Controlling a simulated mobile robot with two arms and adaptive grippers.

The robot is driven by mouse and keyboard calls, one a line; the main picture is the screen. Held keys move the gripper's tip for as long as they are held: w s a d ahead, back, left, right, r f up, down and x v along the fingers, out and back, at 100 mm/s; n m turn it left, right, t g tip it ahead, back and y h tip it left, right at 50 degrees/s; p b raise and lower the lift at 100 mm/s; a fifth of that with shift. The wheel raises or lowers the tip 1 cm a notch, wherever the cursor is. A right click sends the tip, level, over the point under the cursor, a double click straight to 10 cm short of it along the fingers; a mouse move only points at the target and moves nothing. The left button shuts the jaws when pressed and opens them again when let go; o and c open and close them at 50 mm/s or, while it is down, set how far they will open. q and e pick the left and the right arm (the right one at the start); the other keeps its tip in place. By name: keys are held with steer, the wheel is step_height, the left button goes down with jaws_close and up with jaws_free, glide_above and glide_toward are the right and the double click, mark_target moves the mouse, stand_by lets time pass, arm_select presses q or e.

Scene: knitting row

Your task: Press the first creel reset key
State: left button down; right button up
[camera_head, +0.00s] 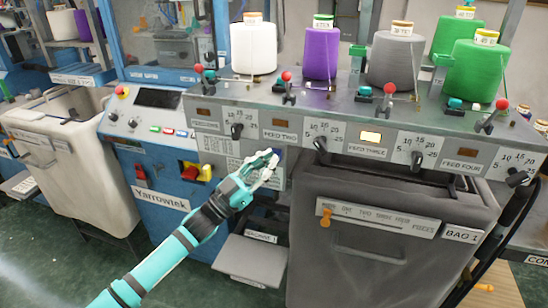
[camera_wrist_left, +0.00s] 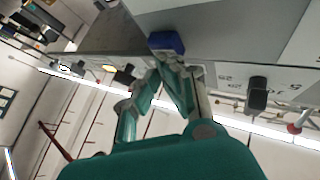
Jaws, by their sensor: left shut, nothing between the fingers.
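A small blue key (camera_wrist_left: 166,42) sits on the underside edge of a grey panel in the left wrist view. In the head view, a dark blue patch of this key (camera_head: 278,153) shows just beyond my fingertips, mostly hidden by them. My left gripper (camera_head: 270,160) is shut and empty, its tips up against the front of the creel panel (camera_head: 212,143). In the left wrist view, the closed fingertips (camera_wrist_left: 172,64) are right at the key; I cannot tell if they touch it. My right gripper is not in view.
Above are knobs (camera_head: 237,131), a lit amber lamp (camera_head: 371,137) over "Feed three", red-tipped levers (camera_head: 287,76) and yarn cones, such as a purple one (camera_head: 321,52). A grey bag bin (camera_head: 385,215) stands right of my gripper. The blue Yarrowtek cabinet (camera_head: 160,180) stands left.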

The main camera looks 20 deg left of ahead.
arm_select(q)
steer(key=shift+w, duration=0.15)
stand_by(0.5)
steer(key=shift+w, duration=0.25)
steer(key=shift+r, duration=0.1)
steer(key=shift+s, duration=0.3)
stand_by(0.4)
steer(key=s+p, duration=0.3)
steer(key=s, duration=0.3)
